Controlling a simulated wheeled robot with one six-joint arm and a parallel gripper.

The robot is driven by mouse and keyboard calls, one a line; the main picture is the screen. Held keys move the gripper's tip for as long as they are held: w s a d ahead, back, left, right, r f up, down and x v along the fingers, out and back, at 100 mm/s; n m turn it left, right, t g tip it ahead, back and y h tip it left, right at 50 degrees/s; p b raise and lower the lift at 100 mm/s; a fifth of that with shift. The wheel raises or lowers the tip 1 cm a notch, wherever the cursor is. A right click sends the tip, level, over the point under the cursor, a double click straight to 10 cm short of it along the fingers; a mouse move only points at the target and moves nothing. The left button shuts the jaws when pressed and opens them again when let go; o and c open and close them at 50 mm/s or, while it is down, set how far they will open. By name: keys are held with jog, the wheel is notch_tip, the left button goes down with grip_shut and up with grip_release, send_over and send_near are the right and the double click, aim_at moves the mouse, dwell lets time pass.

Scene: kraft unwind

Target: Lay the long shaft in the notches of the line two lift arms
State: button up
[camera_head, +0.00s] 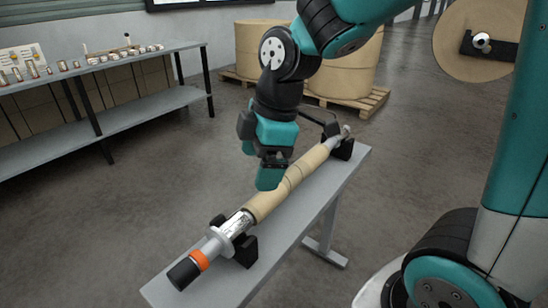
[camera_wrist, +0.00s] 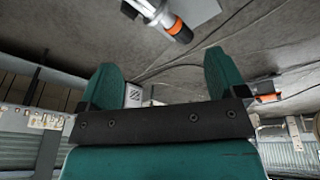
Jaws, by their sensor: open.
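The long shaft (camera_head: 213,249) lies on black cradles on a narrow grey bench (camera_head: 296,222). It has a metal end, an orange ring, a black tip and a tan sleeve along its middle. My gripper (camera_head: 270,178) is open beside and just above the sleeve; I cannot tell whether it touches. The wrist view shows its two teal fingers spread with nothing between them (camera_wrist: 161,80). The shaft's orange-ringed end (camera_wrist: 174,27) is at the top there, beyond the fingers. I cannot make out line two's lift arms with their notches for certain.
A kraft roll (camera_head: 478,38) on a black arm is at upper right. Large kraft rolls (camera_head: 345,72) stand on a pallet (camera_head: 362,104) behind my arm. A grey shelf table (camera_head: 135,58) with small parts stands at left. The floor between table and bench is clear.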

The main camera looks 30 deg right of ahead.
aim_at(267, 195)
jog(key=w+d+f+n+h+b, duration=0.2)
jog(key=w+d+f+n, duration=0.4)
jog(key=w+d+n, duration=0.15)
jog(key=shift+m, duration=0.35)
jog(key=w+f, duration=0.1)
jog(key=f, duration=0.4)
jog(key=w+f, duration=0.1)
jog(key=f, duration=0.5)
jog(key=w+f, duration=0.1)
jog(key=f, duration=0.4)
jog(key=shift+w+a+f, duration=0.15)
jog(key=shift+w+f, duration=0.15)
jog(key=shift+f, duration=0.05)
grip_shut()
grip_release()
